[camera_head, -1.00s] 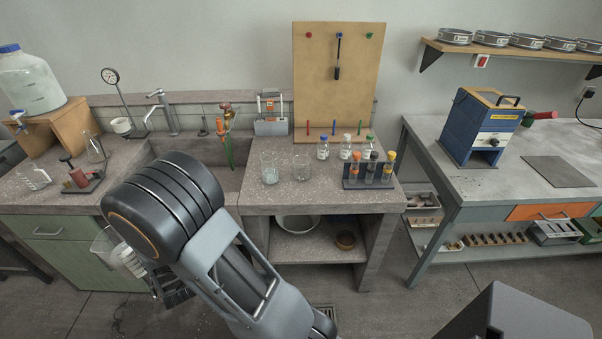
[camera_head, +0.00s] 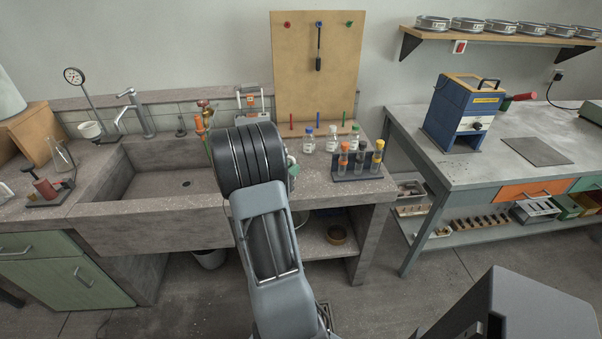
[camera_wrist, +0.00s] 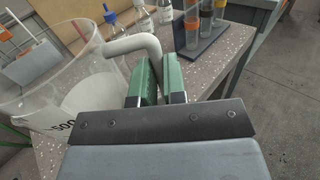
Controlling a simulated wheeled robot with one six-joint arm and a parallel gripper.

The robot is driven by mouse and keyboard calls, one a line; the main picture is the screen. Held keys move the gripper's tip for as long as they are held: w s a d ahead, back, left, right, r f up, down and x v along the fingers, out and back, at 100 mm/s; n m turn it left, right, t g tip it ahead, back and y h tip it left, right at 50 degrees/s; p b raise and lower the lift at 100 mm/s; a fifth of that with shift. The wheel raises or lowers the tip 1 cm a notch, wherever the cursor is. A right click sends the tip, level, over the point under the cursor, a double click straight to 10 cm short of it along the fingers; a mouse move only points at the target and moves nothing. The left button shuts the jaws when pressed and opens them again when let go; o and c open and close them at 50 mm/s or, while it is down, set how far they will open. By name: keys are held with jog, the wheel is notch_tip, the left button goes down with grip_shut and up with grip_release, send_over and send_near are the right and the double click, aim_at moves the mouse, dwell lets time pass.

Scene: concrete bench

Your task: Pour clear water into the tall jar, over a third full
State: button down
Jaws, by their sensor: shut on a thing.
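My gripper (camera_wrist: 162,75), with green finger pads, is shut on the pale curved handle of a clear jug (camera_wrist: 35,80) in the wrist view. The jug is at the left of that view and bears a "500" mark. A whitish area shows low in it; I cannot tell if that is water. In the head view my arm hides nearly all of the gripper and jug; only a green bit of the gripper (camera_head: 292,170) shows. The glass vessels on the bench are hidden behind my arm now, and I cannot make out the tall jar.
A test tube rack (camera_head: 356,178) and several small capped bottles (camera_head: 308,146) stand on the concrete bench right of my arm. The sink (camera_head: 125,180) lies to the left. A pegboard (camera_head: 318,85) stands behind. The bench's front right (camera_head: 340,195) is clear.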

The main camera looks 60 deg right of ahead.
jog(key=d+n+g+p, duration=0.1)
jog(key=p, duration=0.1)
jog(key=r+n+p, duration=0.1)
jog(key=n+p, duration=0.1)
jog(key=shift+w+d+r+g+h, duration=0.1)
jog(key=shift+w+d+g+h, duration=0.2)
jog(key=shift+w+d+g, duration=0.1)
dwell(0.4)
jog(key=shift+w+r+n+p, duration=0.25)
jog(key=shift+w+n+p, duration=0.5)
jog(key=shift+n, duration=0.05)
jog(key=shift+w+r+n+p, duration=0.6)
jog(key=shift+w+r+p, duration=0.1)
jog(key=shift+p, duration=0.2)
jog(key=shift+w+r+n+p, duration=0.2)
jog(key=shift+r+n+p, duration=0.5)
jog(key=shift+p, duration=0.2)
